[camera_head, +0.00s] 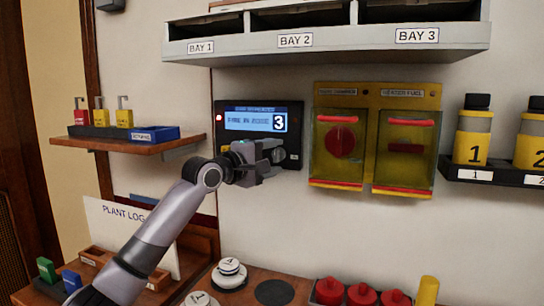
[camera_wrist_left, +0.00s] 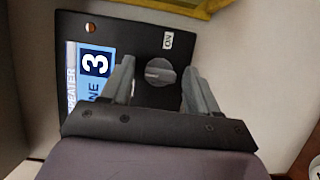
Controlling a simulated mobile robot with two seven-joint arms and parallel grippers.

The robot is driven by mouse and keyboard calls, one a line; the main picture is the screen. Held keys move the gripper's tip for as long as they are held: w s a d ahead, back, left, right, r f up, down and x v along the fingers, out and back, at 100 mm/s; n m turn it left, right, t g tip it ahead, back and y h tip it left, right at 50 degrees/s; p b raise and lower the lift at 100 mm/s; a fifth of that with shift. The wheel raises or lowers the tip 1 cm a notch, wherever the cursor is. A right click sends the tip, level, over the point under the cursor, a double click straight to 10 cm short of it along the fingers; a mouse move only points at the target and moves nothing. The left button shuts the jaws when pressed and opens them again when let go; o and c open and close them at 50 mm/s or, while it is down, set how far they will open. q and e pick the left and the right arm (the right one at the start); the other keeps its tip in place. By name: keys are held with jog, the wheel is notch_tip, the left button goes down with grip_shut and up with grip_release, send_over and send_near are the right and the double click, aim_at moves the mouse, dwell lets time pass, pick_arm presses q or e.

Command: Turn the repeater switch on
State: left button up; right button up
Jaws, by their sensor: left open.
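The repeater panel (camera_head: 233,109) is a black box on the wall with a blue lit screen (camera_head: 255,121) showing a large 3. Its grey round switch knob (camera_wrist_left: 160,72) shows in the left wrist view, with a white ON label (camera_wrist_left: 168,41) beside it. My left gripper (camera_head: 272,157) is in front of the panel's lower right part. In the left wrist view its open fingers (camera_wrist_left: 160,85) stand on either side of the knob, apart from it. I cannot tell how deep the fingertips reach. The right gripper is not in view.
A yellow box with two clear covers (camera_head: 375,140) hangs right of the panel. A shelf with bays (camera_head: 330,40) juts out above. A wooden shelf (camera_head: 130,145) is at the left. Red knobs (camera_head: 361,294) stand on the counter below.

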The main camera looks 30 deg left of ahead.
pick_arm(q)
jog(key=c, duration=1)
